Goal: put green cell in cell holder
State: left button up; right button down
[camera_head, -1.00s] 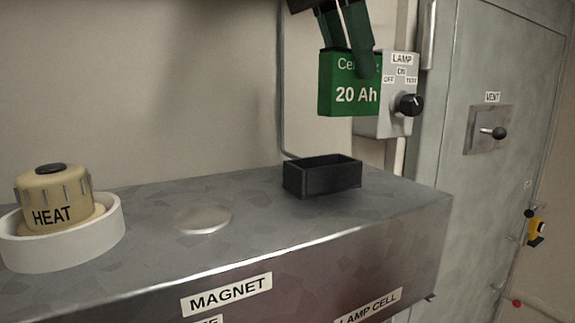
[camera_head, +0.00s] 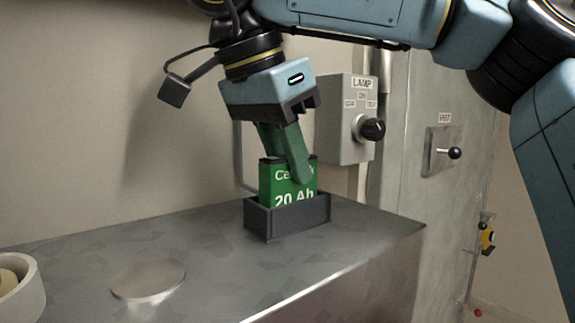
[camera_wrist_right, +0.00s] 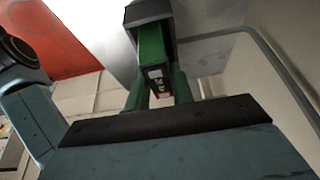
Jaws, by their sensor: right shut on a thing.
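The green cell (camera_head: 283,186), marked "20 Ah", stands upright with its lower part inside the black cell holder (camera_head: 290,219) on the metal bench top. The holder's front wall hides the cell's bottom, so I cannot tell whether it touches the floor of the holder. My right gripper (camera_head: 289,170) comes down from above and is shut on the cell's upper part. In the right wrist view the cell (camera_wrist_right: 152,55) sits between the green fingers, with the dark holder (camera_wrist_right: 148,10) at its far end. My left gripper is not in view.
The metal bench (camera_head: 215,262) is clear around the holder, with a round magnet disc (camera_head: 148,278) to the left. A white ring (camera_head: 22,290) is at the left edge. A lamp switch box (camera_head: 345,120) is on the wall behind, beside a grey door (camera_head: 425,200).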

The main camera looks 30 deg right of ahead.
jog(key=shift+w+d+f, duration=0.1)
jog(key=shift+d+f, duration=0.05)
jog(key=shift+f, duration=0.35)
jog(key=c, duration=1.2)
grip_release()
jog(key=shift+r, duration=0.1)
jog(key=v, duration=1.2)
